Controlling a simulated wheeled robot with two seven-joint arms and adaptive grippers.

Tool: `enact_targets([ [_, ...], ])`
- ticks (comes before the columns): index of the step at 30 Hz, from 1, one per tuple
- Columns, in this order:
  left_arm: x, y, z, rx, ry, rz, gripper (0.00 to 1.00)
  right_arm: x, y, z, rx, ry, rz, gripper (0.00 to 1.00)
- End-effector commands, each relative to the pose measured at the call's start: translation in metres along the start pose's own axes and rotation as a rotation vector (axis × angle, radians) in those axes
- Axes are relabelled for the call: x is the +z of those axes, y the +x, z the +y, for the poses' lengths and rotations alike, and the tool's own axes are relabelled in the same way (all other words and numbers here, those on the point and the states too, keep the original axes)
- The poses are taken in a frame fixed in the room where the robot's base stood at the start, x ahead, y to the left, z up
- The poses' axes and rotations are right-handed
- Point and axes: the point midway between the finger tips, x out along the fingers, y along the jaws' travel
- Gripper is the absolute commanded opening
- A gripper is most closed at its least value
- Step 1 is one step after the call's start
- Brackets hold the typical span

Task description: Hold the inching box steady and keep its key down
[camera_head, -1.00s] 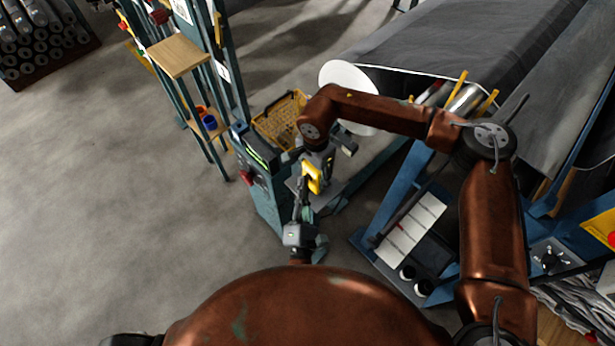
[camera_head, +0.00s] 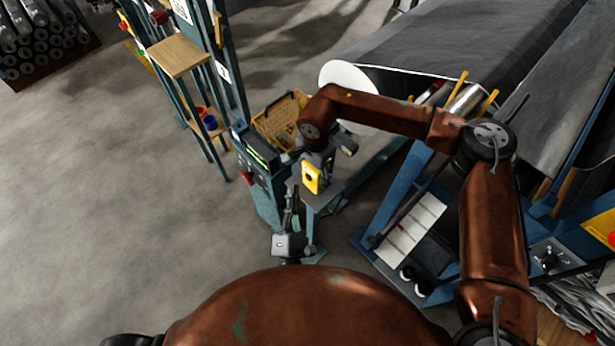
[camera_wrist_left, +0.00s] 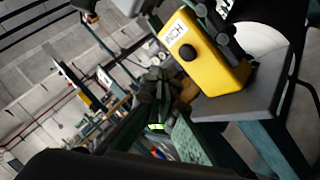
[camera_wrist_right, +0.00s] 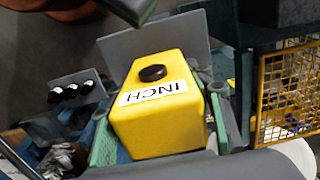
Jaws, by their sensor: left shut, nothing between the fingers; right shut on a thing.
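The yellow inching box (camera_head: 311,182), labelled INCH, stands upright on a small grey plate at the end of the roll stand. My right gripper (camera_head: 318,164) is shut on it, with green finger pads at opposite sides of the box (camera_wrist_right: 160,115) in the right wrist view. The round dark key (camera_wrist_right: 152,73) is in plain view with nothing on it. It also shows uncovered in the left wrist view (camera_wrist_left: 188,52). My left gripper (camera_head: 293,202) is shut and empty, below and left of the box in the head view, apart from the key.
A blue-green control post (camera_head: 257,175) with a lit display stands left of the box. A yellow mesh basket (camera_head: 281,120) is just behind. A large grey roll (camera_head: 460,45) fills the upper right. Open floor (camera_head: 110,190) lies to the left.

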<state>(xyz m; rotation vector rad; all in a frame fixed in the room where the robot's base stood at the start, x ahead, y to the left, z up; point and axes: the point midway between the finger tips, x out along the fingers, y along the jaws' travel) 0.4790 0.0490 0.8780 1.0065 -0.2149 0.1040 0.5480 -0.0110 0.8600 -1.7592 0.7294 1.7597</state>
Motion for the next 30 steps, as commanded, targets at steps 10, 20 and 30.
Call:
enact_targets([
  [10, -0.014, -0.020, 0.014, 0.000, 0.001, 0.000, 0.00, -0.001, 0.000, 0.000, 0.000, 0.001, 0.001, 0.13],
  [20, -0.014, -0.020, 0.015, 0.000, 0.001, 0.000, 0.00, -0.001, 0.000, 0.000, 0.000, 0.001, 0.001, 0.13],
  [30, -0.014, -0.020, 0.015, 0.000, 0.001, 0.000, 0.00, 0.000, 0.000, 0.000, 0.000, 0.001, 0.001, 0.68],
])
